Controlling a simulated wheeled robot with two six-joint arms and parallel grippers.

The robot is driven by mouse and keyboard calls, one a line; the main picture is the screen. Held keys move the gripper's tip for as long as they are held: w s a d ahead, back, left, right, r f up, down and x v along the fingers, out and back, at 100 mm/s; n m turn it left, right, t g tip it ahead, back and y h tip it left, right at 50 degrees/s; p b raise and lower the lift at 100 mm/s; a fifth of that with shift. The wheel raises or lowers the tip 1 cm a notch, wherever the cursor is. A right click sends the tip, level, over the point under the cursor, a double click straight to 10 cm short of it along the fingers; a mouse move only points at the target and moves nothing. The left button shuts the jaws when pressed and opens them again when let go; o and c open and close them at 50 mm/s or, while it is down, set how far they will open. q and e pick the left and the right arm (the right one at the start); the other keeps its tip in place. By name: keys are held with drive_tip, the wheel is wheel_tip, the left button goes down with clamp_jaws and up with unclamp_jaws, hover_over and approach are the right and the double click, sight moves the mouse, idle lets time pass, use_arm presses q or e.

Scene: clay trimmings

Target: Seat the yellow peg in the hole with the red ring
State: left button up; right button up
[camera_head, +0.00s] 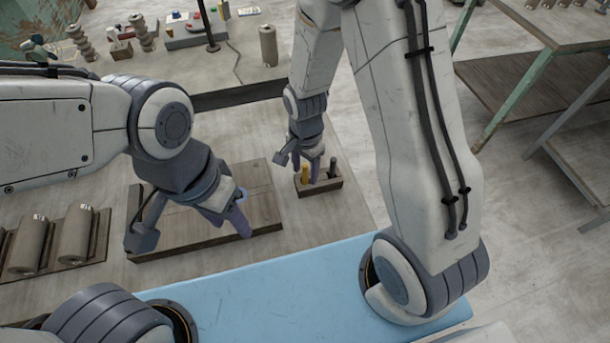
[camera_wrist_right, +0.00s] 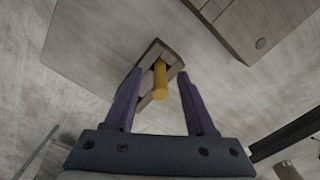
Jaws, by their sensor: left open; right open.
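The yellow peg (camera_head: 304,174) stands upright in a small brown rack (camera_head: 326,187), beside a dark peg (camera_head: 332,167). My right gripper (camera_head: 311,168) is over the rack. In the right wrist view the yellow peg (camera_wrist_right: 160,80) shows between the spread fingers of my right gripper (camera_wrist_right: 155,85), with gaps on both sides. My left gripper (camera_head: 238,217) is open over a flat brown board (camera_head: 180,236) and hides part of it. A bluish ring (camera_head: 244,194) shows partly by its fingers. No red ring is visible.
Clay cylinders (camera_head: 75,234) lie on a tray at the left. A blue surface (camera_head: 290,283) is in front. The tabletop right of the rack is clear.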

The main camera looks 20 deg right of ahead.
clamp_jaws()
drive_tip(key=shift+r, duration=0.2)
